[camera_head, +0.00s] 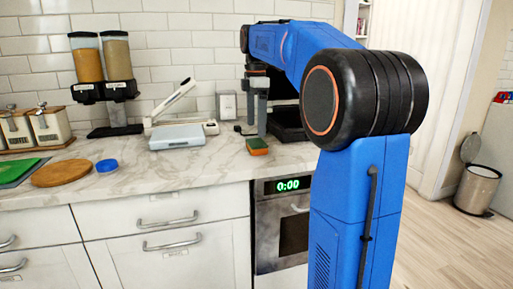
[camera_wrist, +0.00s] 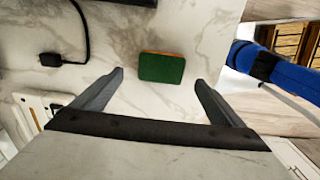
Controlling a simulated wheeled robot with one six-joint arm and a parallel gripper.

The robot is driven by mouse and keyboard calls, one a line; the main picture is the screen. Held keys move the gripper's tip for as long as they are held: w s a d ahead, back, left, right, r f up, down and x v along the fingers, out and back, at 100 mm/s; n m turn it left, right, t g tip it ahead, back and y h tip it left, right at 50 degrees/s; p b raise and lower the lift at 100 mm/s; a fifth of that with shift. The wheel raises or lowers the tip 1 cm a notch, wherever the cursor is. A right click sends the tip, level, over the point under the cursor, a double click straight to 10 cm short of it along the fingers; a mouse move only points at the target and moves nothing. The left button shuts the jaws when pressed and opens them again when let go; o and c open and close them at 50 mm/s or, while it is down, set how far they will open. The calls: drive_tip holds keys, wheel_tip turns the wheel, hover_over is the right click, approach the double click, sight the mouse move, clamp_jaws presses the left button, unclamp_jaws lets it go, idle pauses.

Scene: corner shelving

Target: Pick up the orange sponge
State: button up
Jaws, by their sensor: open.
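The orange sponge (camera_head: 257,146) lies on the marble countertop, with a green face and an orange face showing. In the wrist view the sponge (camera_wrist: 162,67) shows mostly its green face, with an orange strip along its far edge. It lies beyond my fingertips, roughly midway across the opening. My gripper (camera_wrist: 159,74) is open with nothing between its fingers. In the head view my gripper (camera_head: 257,108) points down just above and behind the sponge; the gap between them is hard to judge.
A grey scale-like box (camera_head: 177,137) and a white lever device stand left of the sponge. A black appliance (camera_head: 290,122) stands behind it on the right. A black plug with a cord (camera_wrist: 51,59) lies nearby. The counter (camera_head: 215,160) in front of the sponge is clear.

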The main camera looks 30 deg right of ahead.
sight(257, 142)
drive_tip(key=shift+s+f, duration=0.15)
drive_tip(key=shift+f, duration=2.95)
drive_tip(key=shift+c, duration=0.3)
drive_tip(key=c, duration=1.1)
drive_tip(key=shift+c, duration=0.2)
wheel_tip(257, 142, up, 10)
